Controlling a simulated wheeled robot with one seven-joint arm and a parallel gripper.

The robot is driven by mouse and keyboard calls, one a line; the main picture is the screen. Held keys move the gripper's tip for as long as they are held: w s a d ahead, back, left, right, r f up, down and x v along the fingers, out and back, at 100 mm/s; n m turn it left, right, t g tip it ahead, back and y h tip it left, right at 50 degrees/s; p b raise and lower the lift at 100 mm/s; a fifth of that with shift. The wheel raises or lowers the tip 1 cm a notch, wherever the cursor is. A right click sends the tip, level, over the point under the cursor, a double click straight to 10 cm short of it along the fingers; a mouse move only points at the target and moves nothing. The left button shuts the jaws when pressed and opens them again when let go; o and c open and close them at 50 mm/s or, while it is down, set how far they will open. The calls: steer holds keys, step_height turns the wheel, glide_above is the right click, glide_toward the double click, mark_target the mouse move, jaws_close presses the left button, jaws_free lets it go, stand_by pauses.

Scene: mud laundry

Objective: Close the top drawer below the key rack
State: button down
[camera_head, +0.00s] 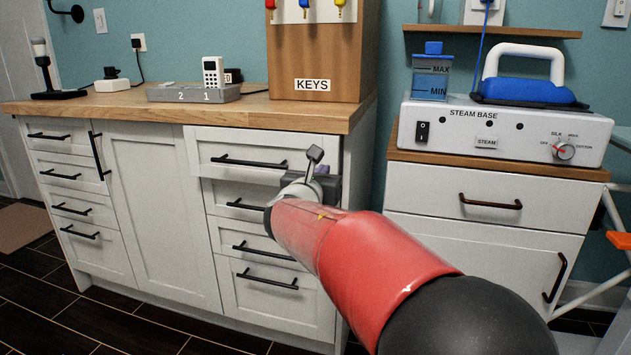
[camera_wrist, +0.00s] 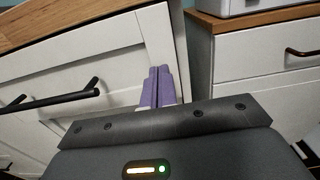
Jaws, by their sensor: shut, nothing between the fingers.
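The white top drawer (camera_head: 235,148) below the key rack (camera_head: 320,60) sticks out a little past the drawers under it. Its black bar handle (camera_head: 248,162) is free of my gripper. In the wrist view the drawer front (camera_wrist: 100,50) fills the left side, with its handle (camera_wrist: 48,100) at the far left. My gripper (camera_head: 322,171) is at the right end of the drawer front. Its purple fingers (camera_wrist: 158,86) are shut and empty, near the front's right edge; I cannot tell whether they touch it. My red arm hides part of the lower drawers.
Closed drawers (camera_head: 255,245) lie below, and a cabinet door (camera_head: 155,200) is to the left. A separate white cabinet (camera_head: 480,240) with a steam base (camera_head: 500,130) stands close on the right. A grey tray with a phone (camera_head: 212,72) sits on the wooden counter (camera_head: 130,105).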

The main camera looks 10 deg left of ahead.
mark_target(329, 163)
steer(key=shift+w, duration=0.9)
steer(key=shift+w+d, duration=0.1)
steer(key=w+p, duration=0.1)
steer(key=w, duration=0.3)
steer(key=shift+d, duration=0.2)
steer(key=shift+w+r, duration=0.2)
steer(key=shift+r, duration=0.05)
